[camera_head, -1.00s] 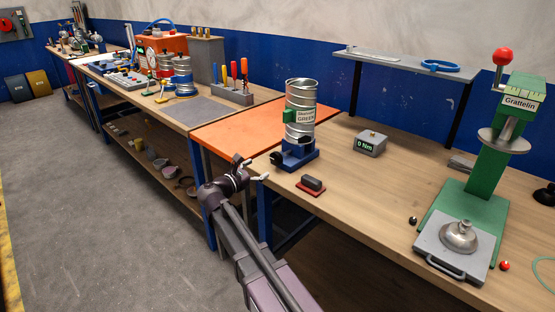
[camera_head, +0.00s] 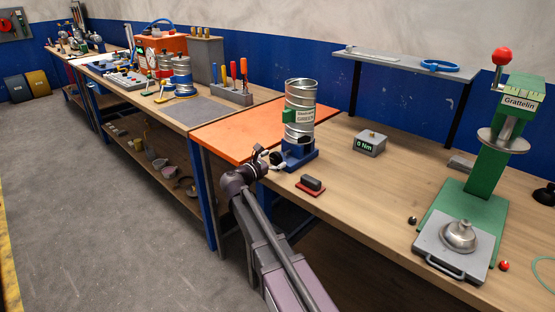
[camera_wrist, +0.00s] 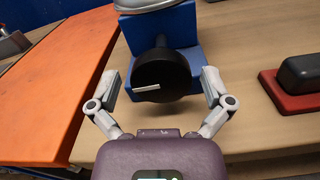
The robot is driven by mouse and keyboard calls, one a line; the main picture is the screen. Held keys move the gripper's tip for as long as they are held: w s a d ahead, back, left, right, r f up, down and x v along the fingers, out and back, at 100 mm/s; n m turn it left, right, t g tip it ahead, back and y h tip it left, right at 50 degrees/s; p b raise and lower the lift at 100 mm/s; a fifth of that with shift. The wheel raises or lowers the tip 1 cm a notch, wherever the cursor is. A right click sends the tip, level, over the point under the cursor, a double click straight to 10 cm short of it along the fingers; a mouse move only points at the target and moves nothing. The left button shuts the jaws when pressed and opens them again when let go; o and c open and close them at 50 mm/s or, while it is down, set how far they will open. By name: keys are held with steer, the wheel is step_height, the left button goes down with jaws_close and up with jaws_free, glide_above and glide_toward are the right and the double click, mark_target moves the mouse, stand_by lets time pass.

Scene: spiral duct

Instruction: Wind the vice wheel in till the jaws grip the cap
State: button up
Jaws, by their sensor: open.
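The blue vice (camera_head: 302,158) stands on the wooden bench and holds the silver spiral duct (camera_head: 299,97) upright. The duct carries a green block and a label ending in "GREEN". The black vice wheel (camera_wrist: 163,77), with a pale mark on its face, is on the vice's near side; it also shows in the head view (camera_head: 277,158). My gripper (camera_wrist: 163,84) is open, with one finger on each side of the wheel. I cannot tell whether the fingers touch it. I cannot tell which part is the cap, and the vice jaws are not clear.
A black block on a red base (camera_head: 311,185) lies just right of the vice. A grey readout box showing "0 Nm" (camera_head: 370,143) stands behind it. An orange bench top (camera_head: 235,132) is to the left. A green press (camera_head: 490,160) stands at the right.

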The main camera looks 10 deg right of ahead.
steer(key=c, duration=1)
steer(key=shift+d, duration=0.4)
steer(key=shift+c, duration=0.2)
steer(key=shift+a, duration=0.35)
steer(key=shift+f+m, duration=0.1)
steer(key=shift+m, duration=0.2)
steer(key=m, duration=0.4)
steer(key=shift+a+m, duration=0.1)
steer(key=shift+m, duration=0.3)
steer(key=m, duration=0.4)
steer(key=shift+s, duration=0.1)
steer(key=shift+m, duration=2.2)
